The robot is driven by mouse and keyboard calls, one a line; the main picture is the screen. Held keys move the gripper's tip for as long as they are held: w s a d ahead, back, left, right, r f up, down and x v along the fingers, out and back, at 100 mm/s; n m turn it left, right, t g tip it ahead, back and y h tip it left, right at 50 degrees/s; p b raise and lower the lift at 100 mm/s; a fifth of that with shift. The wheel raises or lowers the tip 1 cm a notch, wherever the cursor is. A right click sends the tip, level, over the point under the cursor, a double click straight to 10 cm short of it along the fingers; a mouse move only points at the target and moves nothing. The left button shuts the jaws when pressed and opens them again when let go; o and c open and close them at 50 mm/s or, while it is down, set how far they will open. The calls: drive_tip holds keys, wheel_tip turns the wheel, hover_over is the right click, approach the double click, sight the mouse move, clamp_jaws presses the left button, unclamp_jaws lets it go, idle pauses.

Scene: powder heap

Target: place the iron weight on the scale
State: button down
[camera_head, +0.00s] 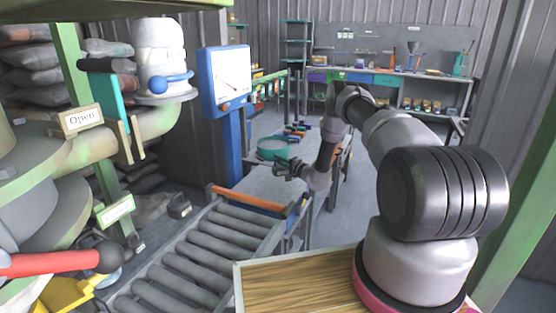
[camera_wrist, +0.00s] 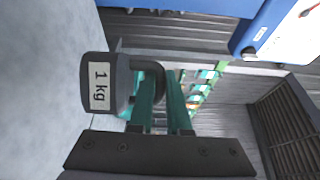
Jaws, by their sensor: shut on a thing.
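The dark iron weight (camera_wrist: 122,68), with a "1 kg" label, is in the wrist view at left of centre. My gripper (camera_wrist: 161,80) has its teal fingers at the weight's handle and is shut on it. In the head view my gripper (camera_head: 284,165) hangs above the scale's pale grey platform (camera_head: 262,184); the weight is too small and dark to tell apart there. The scale has a blue post (camera_head: 232,145) and a blue-framed dial (camera_head: 226,80) to the left of my gripper.
A roller conveyor (camera_head: 205,252) with an orange bar (camera_head: 250,200) lies in front of the platform. A teal round pan (camera_head: 274,148) stands behind my gripper. A small dark object (camera_head: 180,207) sits left of the conveyor. A workbench (camera_head: 390,75) is at the back.

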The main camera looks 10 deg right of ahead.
sight(279, 168)
drive_tip(key=shift+f, duration=2.4)
drive_tip(key=shift+f, duration=0.15)
drive_tip(key=c, duration=0.9)
unclamp_jaws()
drive_tip(key=shift+f, duration=0.1)
